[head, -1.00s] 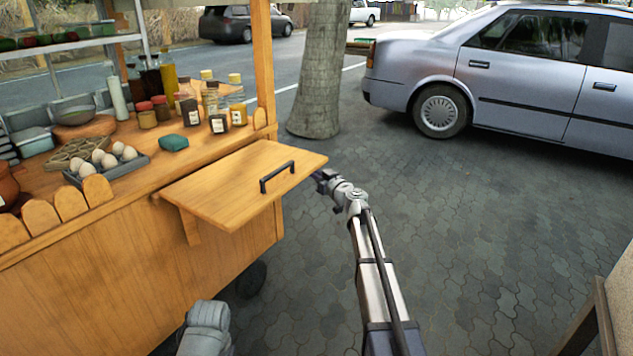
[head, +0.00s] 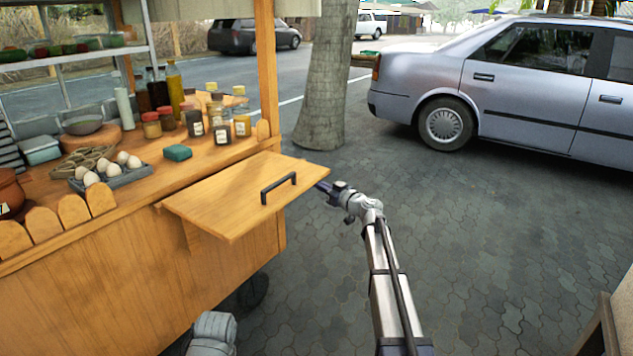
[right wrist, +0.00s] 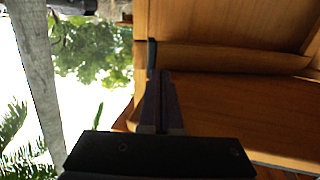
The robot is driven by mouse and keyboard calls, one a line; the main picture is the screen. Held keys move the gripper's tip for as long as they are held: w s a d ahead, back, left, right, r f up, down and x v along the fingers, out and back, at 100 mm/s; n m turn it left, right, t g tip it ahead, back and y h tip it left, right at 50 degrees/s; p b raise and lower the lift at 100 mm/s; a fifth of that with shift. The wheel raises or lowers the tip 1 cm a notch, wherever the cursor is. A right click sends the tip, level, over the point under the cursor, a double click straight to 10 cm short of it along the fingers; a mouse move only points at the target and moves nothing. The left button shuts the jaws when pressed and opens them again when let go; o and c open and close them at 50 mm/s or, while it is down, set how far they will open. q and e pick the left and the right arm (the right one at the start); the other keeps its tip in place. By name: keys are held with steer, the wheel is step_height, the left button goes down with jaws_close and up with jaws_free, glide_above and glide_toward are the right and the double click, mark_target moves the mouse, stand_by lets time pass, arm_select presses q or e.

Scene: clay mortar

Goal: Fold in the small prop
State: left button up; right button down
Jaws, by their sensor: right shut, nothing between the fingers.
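The fold-out wooden shelf (head: 225,195) sticks out level from the cart's end and has a dark handle (head: 278,187) on top. A short wooden bracket, which looks like the small prop (head: 191,236), stands out beneath the shelf's near side. My right gripper (head: 324,187) is just beyond the shelf's right edge. Its tips are partly hidden there. In the right wrist view my right gripper (right wrist: 158,76) is shut and empty, beside wooden panels (right wrist: 225,100). I cannot tell which panel is the prop, or whether the fingers touch wood. My left gripper is out of view.
The cart counter (head: 140,160) holds bottles, jars, an egg tray (head: 118,178) and a green block (head: 178,153). A cart post (head: 265,65) rises behind the shelf. A tree trunk (head: 325,80) and a silver car (head: 520,95) stand beyond. Open paving (head: 500,230) lies right.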

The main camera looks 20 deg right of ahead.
steer(key=c, duration=1.6)
jaws_free()
steer(key=v, duration=0.6)
steer(key=a+v, duration=0.1)
steer(key=v, duration=0.2)
steer(key=shift+s, duration=0.6)
